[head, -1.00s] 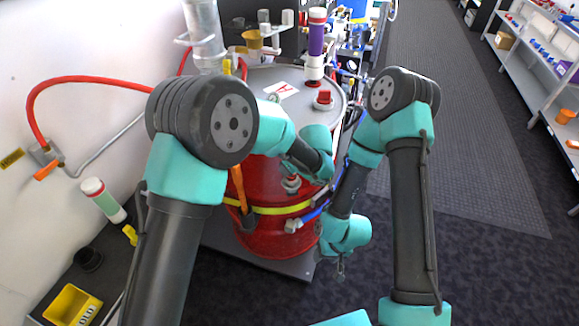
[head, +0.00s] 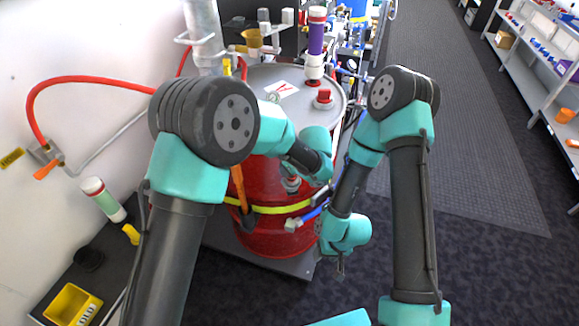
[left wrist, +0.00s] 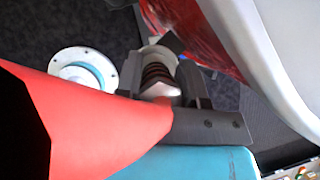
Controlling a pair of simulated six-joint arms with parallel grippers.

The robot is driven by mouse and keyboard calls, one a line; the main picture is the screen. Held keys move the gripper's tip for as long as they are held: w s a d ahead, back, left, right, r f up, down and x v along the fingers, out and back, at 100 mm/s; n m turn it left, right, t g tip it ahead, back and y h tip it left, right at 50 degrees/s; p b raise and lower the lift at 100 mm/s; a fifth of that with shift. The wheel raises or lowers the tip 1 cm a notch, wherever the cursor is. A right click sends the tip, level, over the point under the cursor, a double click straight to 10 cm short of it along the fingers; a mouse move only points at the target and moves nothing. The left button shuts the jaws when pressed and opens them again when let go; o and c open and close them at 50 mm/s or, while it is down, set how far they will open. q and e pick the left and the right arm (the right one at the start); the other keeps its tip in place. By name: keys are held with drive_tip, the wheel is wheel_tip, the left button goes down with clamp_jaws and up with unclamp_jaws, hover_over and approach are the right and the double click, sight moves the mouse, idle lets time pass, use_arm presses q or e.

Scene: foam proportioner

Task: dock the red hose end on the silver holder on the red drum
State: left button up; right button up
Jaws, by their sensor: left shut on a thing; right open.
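The red drum (head: 262,180) stands in the middle of the head view, partly behind my left arm. A small silver fitting (head: 291,185) on its front looks like the holder. My left gripper (left wrist: 165,92) is shut on a ribbed, pale-tipped piece, which I take for the red hose end (left wrist: 158,80). A broad red shape crosses the left wrist view close to the camera. The drum's side (left wrist: 200,35) shows beyond the fingers. In the head view my left fingers are mostly hidden at the drum's front. My right gripper (head: 340,264) is open and empty, low at the drum's right.
A red hose (head: 90,80) arches from the wall bracket behind my left arm. A blue hose with a pale connector (head: 293,225) and a yellow band (head: 275,209) cross the drum's front. A purple-and-white cylinder (head: 316,45) stands on its lid. The floor at right is clear.

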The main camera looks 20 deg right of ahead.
use_arm(q)
drive_tip(key=shift+f, duration=0.15)
drive_tip(key=o, duration=0.8)
